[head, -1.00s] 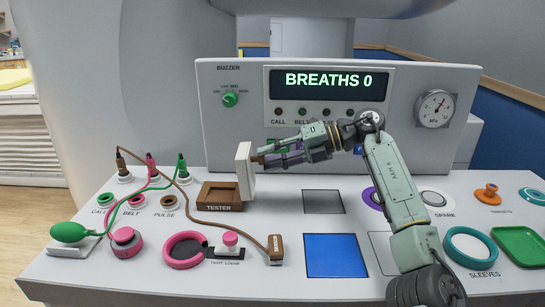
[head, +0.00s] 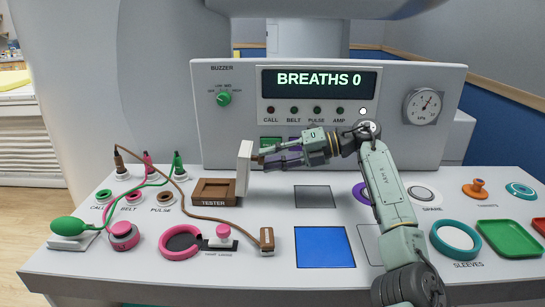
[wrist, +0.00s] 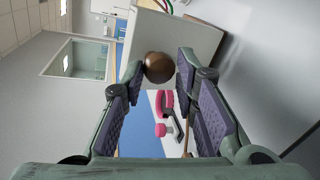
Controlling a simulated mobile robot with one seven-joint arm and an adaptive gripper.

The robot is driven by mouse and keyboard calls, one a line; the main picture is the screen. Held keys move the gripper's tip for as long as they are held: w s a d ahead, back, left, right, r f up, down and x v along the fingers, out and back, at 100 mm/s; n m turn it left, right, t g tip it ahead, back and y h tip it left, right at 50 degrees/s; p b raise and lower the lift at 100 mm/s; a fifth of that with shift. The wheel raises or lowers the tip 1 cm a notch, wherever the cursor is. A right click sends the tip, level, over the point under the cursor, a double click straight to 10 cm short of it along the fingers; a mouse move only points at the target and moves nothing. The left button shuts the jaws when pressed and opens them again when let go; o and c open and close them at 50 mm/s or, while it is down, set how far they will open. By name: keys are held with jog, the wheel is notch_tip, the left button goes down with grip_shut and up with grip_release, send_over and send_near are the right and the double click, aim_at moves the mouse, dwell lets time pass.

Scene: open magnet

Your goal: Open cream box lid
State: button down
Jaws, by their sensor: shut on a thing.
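The brown open-topped box (head: 232,202) marked TESTER sits on the white desk, its inside showing. The cream lid (head: 244,167) stands nearly upright at the box's right edge. I cannot tell whether its lower edge touches the box. My gripper (head: 258,159) comes from the right and is shut on the lid's knob. In the wrist view the round brown knob (wrist: 159,67) sits between the fingertips of my gripper (wrist: 160,72), with the cream lid (wrist: 195,42) behind it. The fingers partly hide the knob in the head view.
The console (head: 330,140) with its screen stands behind the desk. A brown cable (head: 205,205) runs past the box's left and front. A pink ring (head: 180,240) and blue square (head: 324,248) lie in front.

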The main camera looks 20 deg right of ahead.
jog(key=shift+a+f+g, duration=0.3)
jog(key=shift+f, duration=0.4)
jog(key=c, duration=1.7)
grip_release()
jog(key=o, duration=0.4)
jog(key=shift+w+a, duration=0.1)
jog(key=shift+a, duration=0.05)
jog(key=shift+r, duration=0.15)
jog(key=v, duration=1.2)
jog(key=shift+r, duration=0.1)
